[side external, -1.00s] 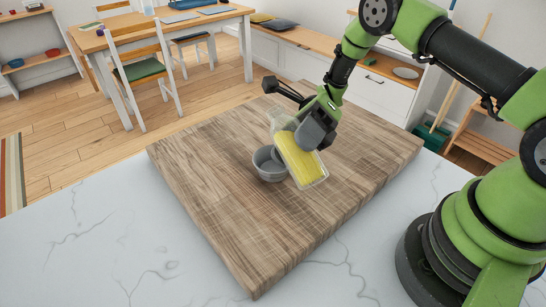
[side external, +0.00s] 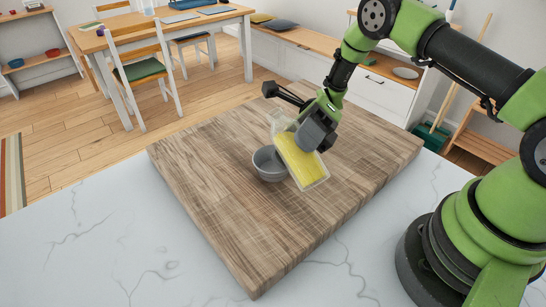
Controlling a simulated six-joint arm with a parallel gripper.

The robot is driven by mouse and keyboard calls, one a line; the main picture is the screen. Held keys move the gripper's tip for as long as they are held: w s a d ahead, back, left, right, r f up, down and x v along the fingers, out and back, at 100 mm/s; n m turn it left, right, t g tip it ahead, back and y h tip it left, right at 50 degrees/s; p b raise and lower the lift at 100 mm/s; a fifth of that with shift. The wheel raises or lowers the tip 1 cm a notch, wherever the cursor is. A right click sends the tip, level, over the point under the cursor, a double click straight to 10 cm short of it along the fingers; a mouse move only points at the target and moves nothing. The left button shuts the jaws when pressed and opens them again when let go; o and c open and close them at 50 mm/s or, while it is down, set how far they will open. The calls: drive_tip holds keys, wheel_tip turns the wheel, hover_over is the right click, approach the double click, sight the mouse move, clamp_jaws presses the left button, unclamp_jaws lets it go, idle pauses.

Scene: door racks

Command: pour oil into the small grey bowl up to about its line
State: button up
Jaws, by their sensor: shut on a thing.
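The small grey bowl (side external: 268,166) stands upright on the wooden board. My gripper (side external: 306,138) is shut on a clear bottle of yellow oil (side external: 300,163). The bottle is tilted, its narrow end up and to the left, its base low and to the right. In this view the bottle overlaps the bowl's right side; I cannot tell if they touch. No stream of oil shows. The bowl's line and the oil level inside it cannot be made out.
The wooden board (side external: 215,205) lies on a white marble counter (side external: 110,240). The board's left and front parts are clear. A table and chairs stand on the floor well beyond the counter.

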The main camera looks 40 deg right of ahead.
drive_tip(key=shift+f+m, duration=0.15)
drive_tip(key=shift+m, duration=0.25)
idle(0.8)
drive_tip(key=shift+s+r+m+y, duration=0.2)
drive_tip(key=shift+r+m+y, duration=0.2)
drive_tip(key=shift+m+y, duration=0.35)
idle(1.8)
drive_tip(key=shift+s+f+m+y, duration=0.2)
drive_tip(key=shift+m+y, duration=0.15)
drive_tip(key=shift+m, duration=0.6)
idle(1.5)
drive_tip(key=shift+r+m, duration=0.25)
drive_tip(key=shift+m, duration=0.25)
idle(1.3)
